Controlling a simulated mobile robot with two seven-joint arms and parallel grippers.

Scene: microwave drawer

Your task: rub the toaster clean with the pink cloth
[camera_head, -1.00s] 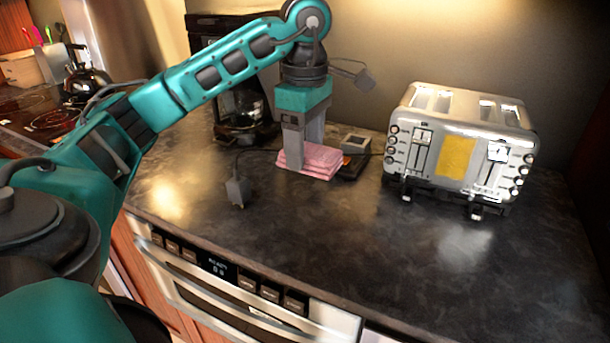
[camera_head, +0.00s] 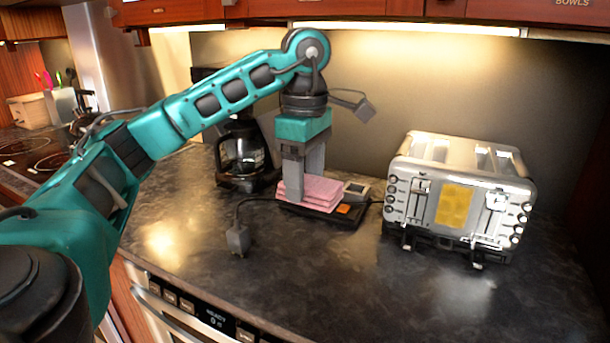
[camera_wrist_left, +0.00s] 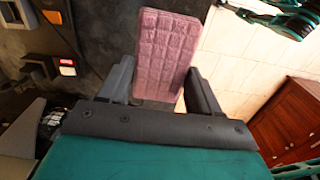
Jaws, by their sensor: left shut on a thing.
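The pink cloth (camera_head: 318,191) is a folded, quilted pad at the back middle of the counter, over a small black scale-like device. My left gripper (camera_head: 302,190) points down and is shut on the cloth. In the left wrist view the cloth (camera_wrist_left: 165,55) lies between the two fingers (camera_wrist_left: 158,88). The toaster (camera_head: 458,200) is silver, with knobs, levers and a yellow patch on its front. It stands upright to the right of the cloth, apart from my gripper. My right gripper is not in view.
The black device (camera_head: 349,209) has a small display and an orange mark. A coffee maker (camera_head: 243,158) stands behind my left arm. A plug on a cord (camera_head: 238,239) lies on the counter. The dark counter (camera_head: 340,285) is clear in front of the toaster.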

